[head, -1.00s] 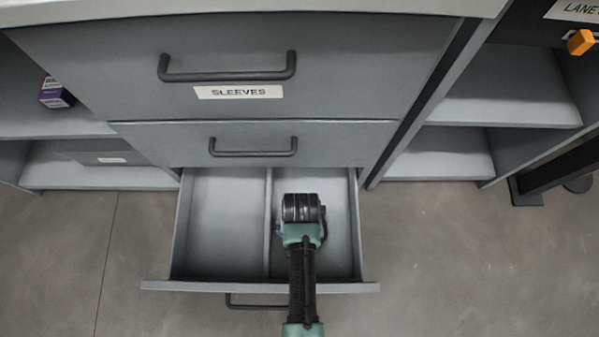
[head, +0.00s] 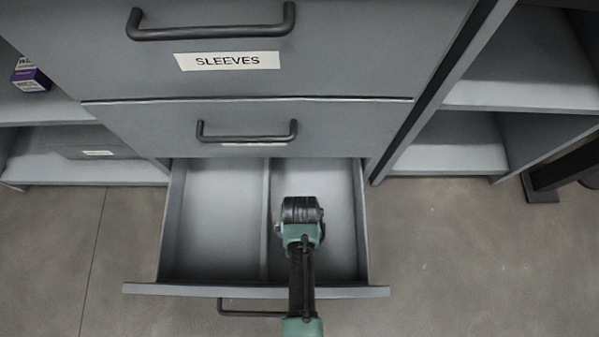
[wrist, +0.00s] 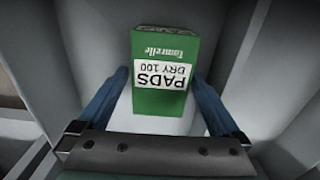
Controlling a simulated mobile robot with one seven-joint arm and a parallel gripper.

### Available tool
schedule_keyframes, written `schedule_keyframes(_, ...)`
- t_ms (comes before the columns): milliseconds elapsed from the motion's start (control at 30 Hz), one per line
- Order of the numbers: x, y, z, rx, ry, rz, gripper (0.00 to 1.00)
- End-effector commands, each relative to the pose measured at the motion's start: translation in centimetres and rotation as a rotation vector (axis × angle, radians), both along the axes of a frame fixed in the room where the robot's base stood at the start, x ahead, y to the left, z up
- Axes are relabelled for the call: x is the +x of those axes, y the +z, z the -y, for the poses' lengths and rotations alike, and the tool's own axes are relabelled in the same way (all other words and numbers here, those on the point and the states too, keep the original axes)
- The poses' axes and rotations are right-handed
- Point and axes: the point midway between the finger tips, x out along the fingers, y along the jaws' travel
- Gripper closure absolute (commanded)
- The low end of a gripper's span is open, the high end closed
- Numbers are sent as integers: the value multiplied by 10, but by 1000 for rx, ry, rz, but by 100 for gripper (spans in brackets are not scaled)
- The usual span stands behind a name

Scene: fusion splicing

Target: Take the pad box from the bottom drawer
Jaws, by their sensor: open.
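The bottom drawer (head: 215,225) stands pulled open, with a divider splitting it into a left and a right compartment. The left compartment looks empty. My arm reaches down into the right compartment and hides the pad box in the head view. In the wrist view the green pad box (wrist: 162,108), with a white label reading PADS DRY 100, stands in the compartment. My gripper (wrist: 163,85) is open, its two blue fingers on the left and right of the box. Narrow gaps seem to show between fingers and box; contact is hard to tell.
The closed SLEEVES drawer (head: 345,55) and another closed drawer (head: 345,125) are above the open one. A purple box (head: 30,76) and a grey bin (head: 90,145) sit on left shelves. Right shelves (head: 450,150) look empty. The floor (head: 450,260) around the drawer is clear.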

Motion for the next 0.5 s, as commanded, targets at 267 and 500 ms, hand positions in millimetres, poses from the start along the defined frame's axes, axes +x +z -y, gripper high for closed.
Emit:
schedule_keyframes(267,1,-39,-1,0,0,0,0)
schedule_keyframes(500,1,-39,-1,0,0,1,0)
